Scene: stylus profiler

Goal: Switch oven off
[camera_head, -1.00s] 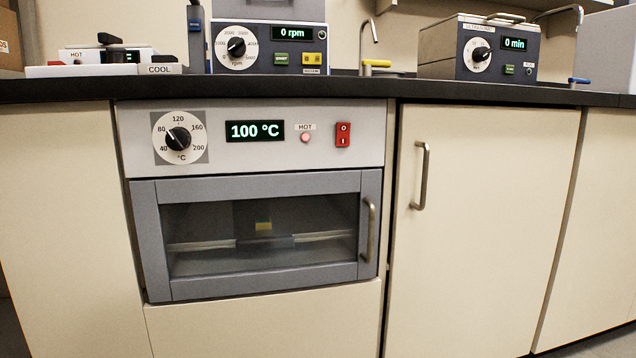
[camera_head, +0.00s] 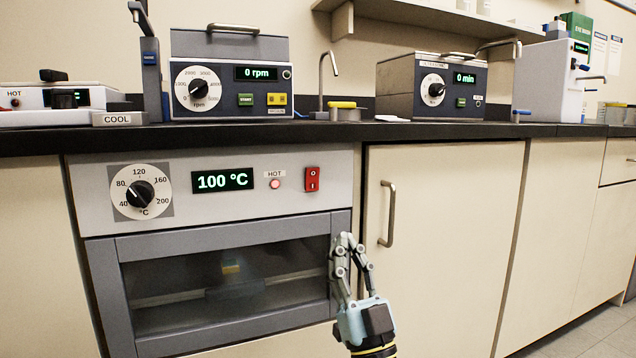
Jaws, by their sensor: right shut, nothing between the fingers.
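The oven (camera_head: 300,211) is built in under the black bench. Its display (camera_head: 222,180) reads 100 °C in green. A red rocker switch (camera_head: 312,180) marked O above I sits at the right of its panel. The temperature dial (camera_head: 140,194) is at the left, and the pink HOT lamp (camera_head: 275,184) is lit. The oven door (camera_head: 215,236) is shut, with a small yellow and blue item (camera_head: 231,267) behind the glass. My right gripper (camera_head: 350,240) is shut and empty, fingers pointing up, in front of the door's right edge and below the switch; it hides the door handle. My left gripper is not in view.
The black bench top (camera_head: 330,133) overhangs the oven panel. On it stand a centrifuge (camera_head: 230,85) showing 0 rpm and an ultrasonic bath (camera_head: 432,87) showing 0 min. A cupboard handle (camera_head: 387,214) sticks out right of my gripper.

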